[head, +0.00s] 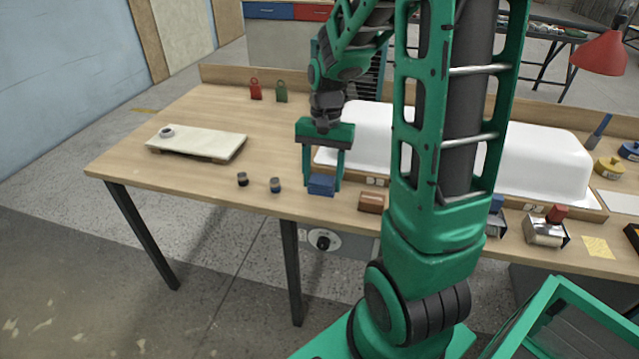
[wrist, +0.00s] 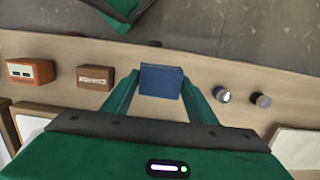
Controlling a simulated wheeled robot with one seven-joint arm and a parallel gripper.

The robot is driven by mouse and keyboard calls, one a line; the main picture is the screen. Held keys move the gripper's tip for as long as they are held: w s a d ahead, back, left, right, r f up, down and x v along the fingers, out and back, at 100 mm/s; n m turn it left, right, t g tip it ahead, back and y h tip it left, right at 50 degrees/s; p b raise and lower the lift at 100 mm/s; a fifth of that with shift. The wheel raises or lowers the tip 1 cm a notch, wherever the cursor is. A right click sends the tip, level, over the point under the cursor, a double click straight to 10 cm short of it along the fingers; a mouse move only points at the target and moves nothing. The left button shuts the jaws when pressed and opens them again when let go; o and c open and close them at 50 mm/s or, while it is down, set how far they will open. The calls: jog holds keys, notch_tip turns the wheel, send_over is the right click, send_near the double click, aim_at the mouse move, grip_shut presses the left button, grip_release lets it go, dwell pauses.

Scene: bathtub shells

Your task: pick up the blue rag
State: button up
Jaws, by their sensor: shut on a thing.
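The blue rag (head: 321,184) is a small folded blue block near the front edge of the wooden table. My gripper (head: 323,183) reaches down over it from above, with one green finger on each side. In the wrist view the rag (wrist: 161,81) sits between the fingertips of my gripper (wrist: 160,88), and the jaws are shut on it. I cannot tell from these views whether the rag is clear of the tabletop.
Two small dark cylinders (head: 275,185) stand left of the rag. A brown block (head: 371,201) lies to its right. A white tub shell (head: 545,160) stands behind. A pale board (head: 205,143) lies at the left, with clear tabletop around it.

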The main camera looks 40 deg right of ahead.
jog(key=s+a+r, duration=0.5)
jog(key=s+a, duration=0.1)
jog(key=shift+a+r, duration=0.15)
jog(key=shift+a, duration=0.1)
jog(key=o, duration=0.5)
jog(key=c, duration=0.4)
